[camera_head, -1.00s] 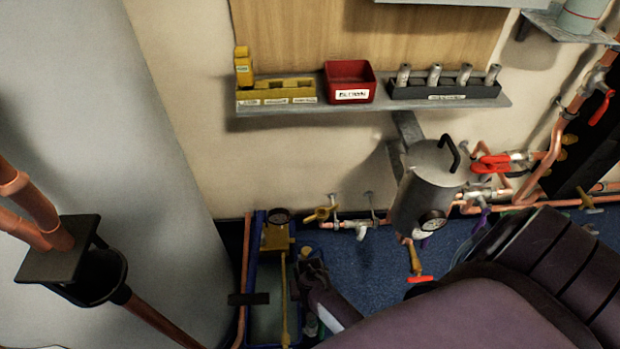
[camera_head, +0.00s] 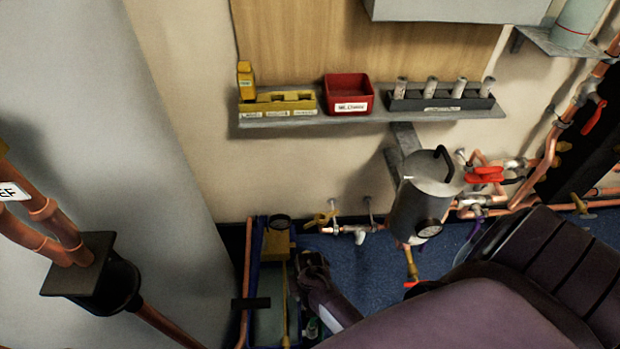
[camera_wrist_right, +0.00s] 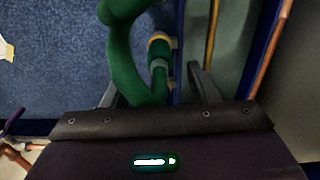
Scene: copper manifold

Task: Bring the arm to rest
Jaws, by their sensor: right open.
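My right arm (camera_head: 430,318) enters the head view from the lower right and reaches down over the blue floor, beside a narrow blue-edged tray. In the right wrist view the two fingers of my right gripper (camera_wrist_right: 156,84) stand apart. A curved green object (camera_wrist_right: 125,55) shows at and between the fingers, with a tan ring on a nearby part. I cannot tell whether a finger touches it. No held object is visible. My left gripper is not in view.
A blue-edged tray (camera_head: 256,290) stands beside the arm. A steel tank (camera_head: 425,190) with a gauge and copper pipes with red-handled valves stand to the right. A wall shelf (camera_head: 300,122) carries a red bin and holders. Blue floor (camera_head: 365,265) is open between.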

